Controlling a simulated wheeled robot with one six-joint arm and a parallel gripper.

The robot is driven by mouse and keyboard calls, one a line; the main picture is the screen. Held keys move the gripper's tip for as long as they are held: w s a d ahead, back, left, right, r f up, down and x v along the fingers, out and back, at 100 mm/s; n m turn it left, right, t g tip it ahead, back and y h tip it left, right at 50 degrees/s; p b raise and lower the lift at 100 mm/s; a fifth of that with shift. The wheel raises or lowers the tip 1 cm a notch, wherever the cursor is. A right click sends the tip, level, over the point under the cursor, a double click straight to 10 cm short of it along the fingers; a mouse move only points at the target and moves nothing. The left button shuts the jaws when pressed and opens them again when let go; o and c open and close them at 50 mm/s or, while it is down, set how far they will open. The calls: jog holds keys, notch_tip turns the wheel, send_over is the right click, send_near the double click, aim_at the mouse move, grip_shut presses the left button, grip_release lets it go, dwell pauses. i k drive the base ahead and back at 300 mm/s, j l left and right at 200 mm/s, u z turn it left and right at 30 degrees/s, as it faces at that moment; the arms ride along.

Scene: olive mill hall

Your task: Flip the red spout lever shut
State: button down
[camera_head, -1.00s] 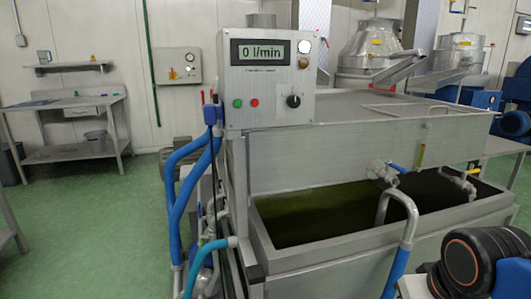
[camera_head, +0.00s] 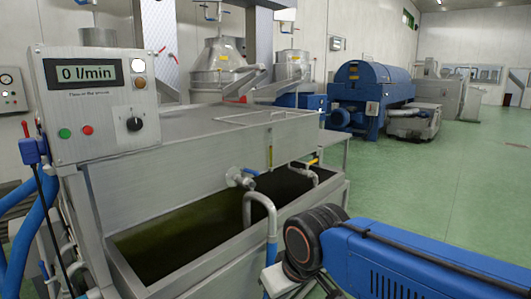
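A metal spout on the tank's front panel has a blue lever (camera_head: 250,172). A second spout to its right has a yellow-orange lever (camera_head: 313,161). I cannot make out a clearly red lever on either spout. A small red stick (camera_head: 27,128) stands above a blue box at the left of the control panel; I cannot tell if it is a lever. The panel display (camera_head: 88,73) reads 0 l/min. My blue arm reaches in from the lower right, in front of the tank.
The steel tank (camera_head: 205,272) holds dark greenish liquid. A curved pipe with a blue lower part (camera_head: 262,204) rises over its front rim. Blue hoses (camera_head: 17,240) run down the left. A blue machine (camera_head: 372,97) stands behind. The green floor (camera_head: 465,195) on the right is free.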

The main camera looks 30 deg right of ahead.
aim_at(24, 124)
jog(key=i+j, duration=0.1)
jog(key=j, duration=0.35)
jog(key=i+j, duration=0.1)
jog(key=j, duration=0.35)
jog(key=i+j, duration=0.1)
jog(key=j, duration=0.35)
jog(key=i+j, duration=0.1)
jog(key=j, duration=0.35)
jog(key=i+j, duration=0.1)
jog(key=j, duration=0.35)
jog(key=i+j, duration=0.1)
jog(key=j, duration=0.35)
